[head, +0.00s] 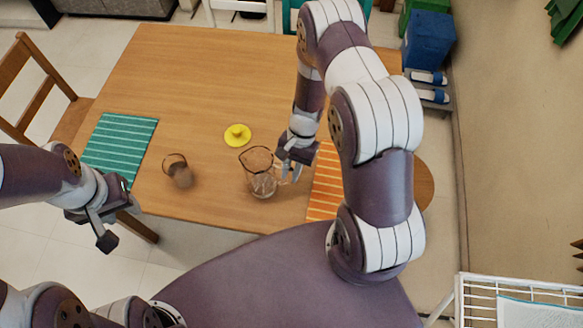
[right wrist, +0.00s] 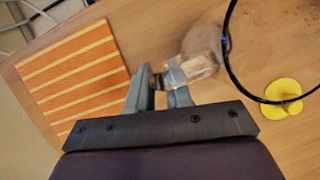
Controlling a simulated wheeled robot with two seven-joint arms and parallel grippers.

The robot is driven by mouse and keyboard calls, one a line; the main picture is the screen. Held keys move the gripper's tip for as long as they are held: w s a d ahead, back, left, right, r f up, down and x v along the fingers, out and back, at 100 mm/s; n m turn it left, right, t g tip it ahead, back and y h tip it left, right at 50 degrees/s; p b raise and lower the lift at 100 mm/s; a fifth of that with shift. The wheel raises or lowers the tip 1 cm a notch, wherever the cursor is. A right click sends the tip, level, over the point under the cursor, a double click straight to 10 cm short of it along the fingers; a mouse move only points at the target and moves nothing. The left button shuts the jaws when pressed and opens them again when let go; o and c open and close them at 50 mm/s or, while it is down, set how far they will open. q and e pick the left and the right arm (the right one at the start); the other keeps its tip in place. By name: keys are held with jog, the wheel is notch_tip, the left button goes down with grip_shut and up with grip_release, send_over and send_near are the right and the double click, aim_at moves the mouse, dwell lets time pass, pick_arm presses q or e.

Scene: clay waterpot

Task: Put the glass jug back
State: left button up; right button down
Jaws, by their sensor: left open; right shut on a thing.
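The clear glass jug (head: 262,183) with a dark rim is upright near the front edge of the table. My right gripper (head: 290,165) is shut on its clear handle, on the jug's right side. In the right wrist view the gripper (right wrist: 165,85) has the handle between its fingers, and part of the jug's dark rim (right wrist: 231,70) shows at right. I cannot tell whether the jug's base touches the table. My left gripper (head: 102,222) is open and empty, off the table's front left.
A green striped mat (head: 120,145) is at left, an orange striped mat (head: 325,190) at right. The back of the table is clear.

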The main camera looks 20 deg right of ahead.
jog(key=shift+f, duration=0.15)
jog(key=c, duration=1)
grip_release()
jog(key=shift+c, duration=0.2)
jog(key=shift+r, duration=0.25)
jog(key=b+v, duration=0.2)
jog(key=v, duration=1)
jog(key=s+a+r+n+t+h, duration=0.3)
jog(key=s+r+n+t, duration=0.1)
jog(key=s+r+n, duration=0.3)
notch_tip(320, 180, up, 3)
jog(key=shift+a+f+n+h, duration=0.1)
jog(key=shift+a+n+h, duration=0.2)
jog(key=shift+n, duration=0.9)
